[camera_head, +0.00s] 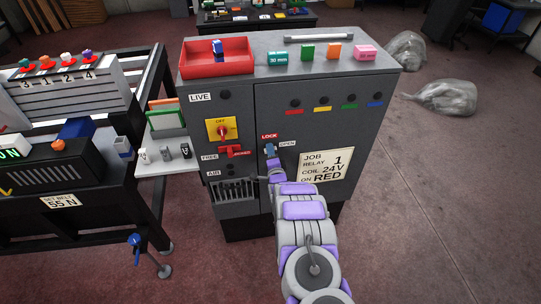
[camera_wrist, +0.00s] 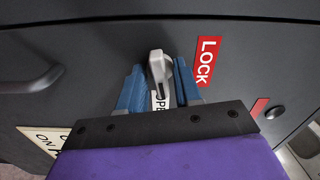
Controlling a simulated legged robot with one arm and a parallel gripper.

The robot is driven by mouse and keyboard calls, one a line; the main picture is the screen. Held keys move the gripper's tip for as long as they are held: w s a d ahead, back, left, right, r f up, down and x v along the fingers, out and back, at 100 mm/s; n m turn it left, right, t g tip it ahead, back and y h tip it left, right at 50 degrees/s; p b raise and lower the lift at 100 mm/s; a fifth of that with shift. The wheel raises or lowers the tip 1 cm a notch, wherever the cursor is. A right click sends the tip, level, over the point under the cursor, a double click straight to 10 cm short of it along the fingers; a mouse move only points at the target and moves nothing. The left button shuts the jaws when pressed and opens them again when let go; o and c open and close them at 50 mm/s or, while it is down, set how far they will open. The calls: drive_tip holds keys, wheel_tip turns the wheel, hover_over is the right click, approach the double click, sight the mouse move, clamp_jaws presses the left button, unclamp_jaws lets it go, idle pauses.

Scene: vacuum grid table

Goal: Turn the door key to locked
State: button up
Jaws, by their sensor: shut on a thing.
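The door key (camera_wrist: 158,66) is a light grey tab on the dark cabinet door. My gripper (camera_wrist: 159,82) has its two blue fingers on either side of the key and is shut on it. The red LOCK label (camera_wrist: 207,62) is right of the key in the wrist view, and the white OPEN label (camera_wrist: 158,100) is partly hidden behind the key and fingers. In the head view, my gripper (camera_head: 270,152) is at the door's left part, under the LOCK label (camera_head: 269,136) and left of the OPEN label (camera_head: 287,143). There my gripper hides the key. The key's exact angle is unclear.
The grey cabinet (camera_head: 310,90) carries a yellow-and-red rotary switch (camera_head: 222,131) left of the door and a JOB card (camera_head: 327,166) at right. A red tray (camera_head: 215,58) and small boxes sit on top. A side shelf (camera_head: 165,147) juts out at left. Open floor lies right.

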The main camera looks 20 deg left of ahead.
drive_tip(key=shift+s+f+n, duration=0.1)
drive_tip(key=shift+f+n, duration=0.05)
drive_tip(key=shift+n, duration=3.85)
drive_tip(key=shift+f+n, duration=0.15)
drive_tip(key=shift+n, duration=3.85)
drive_tip(key=o, duration=0.7)
